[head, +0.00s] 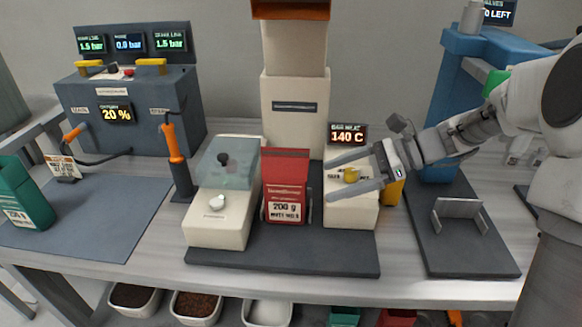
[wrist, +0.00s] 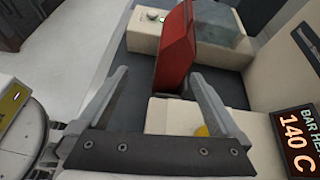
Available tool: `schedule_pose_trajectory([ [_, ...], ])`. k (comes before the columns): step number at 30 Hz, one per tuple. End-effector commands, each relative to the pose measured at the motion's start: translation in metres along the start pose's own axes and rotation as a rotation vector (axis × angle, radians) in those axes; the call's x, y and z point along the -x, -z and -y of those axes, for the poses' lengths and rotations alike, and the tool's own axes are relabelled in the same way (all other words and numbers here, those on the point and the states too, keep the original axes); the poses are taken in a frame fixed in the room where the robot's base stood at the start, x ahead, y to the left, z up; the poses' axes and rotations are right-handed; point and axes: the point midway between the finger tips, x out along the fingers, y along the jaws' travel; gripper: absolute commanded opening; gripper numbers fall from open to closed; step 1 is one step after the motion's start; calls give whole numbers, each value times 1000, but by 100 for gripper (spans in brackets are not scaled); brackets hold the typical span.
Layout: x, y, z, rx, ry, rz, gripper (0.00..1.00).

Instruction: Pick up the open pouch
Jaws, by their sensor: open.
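A red pouch (head: 287,185) with a white "200 g" label stands upright on a dark mat, between two cream machine blocks. I cannot tell clearly whether its mouth is open. My gripper (head: 332,180) is open and empty, to the right of the pouch and over the right cream block, with its fingers pointing toward the pouch. In the wrist view the red pouch (wrist: 177,52) stands beyond the fingertips, within the gap between the fingers of my gripper (wrist: 158,76). The pouch appears apart from the fingers.
The left cream block (head: 218,225) has a clear cover and a knob. The right cream block (head: 350,212) has a yellow knob, with a "140 C" display (head: 346,136) behind. A tall cream tower (head: 295,115) stands behind the pouch. A green pouch (head: 22,195) stands far left.

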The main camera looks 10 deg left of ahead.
Motion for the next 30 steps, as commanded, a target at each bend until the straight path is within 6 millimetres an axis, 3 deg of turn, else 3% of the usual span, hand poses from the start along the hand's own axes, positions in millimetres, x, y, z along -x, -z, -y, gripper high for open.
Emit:
schedule_pose_trajectory([
  [7,-6,6,16,-83,18,83,100],
  [16,-55,3,18,-85,17,84,100],
  [26,-79,2,20,-84,17,83,100],
  [30,-100,5,22,-83,16,84,100],
])
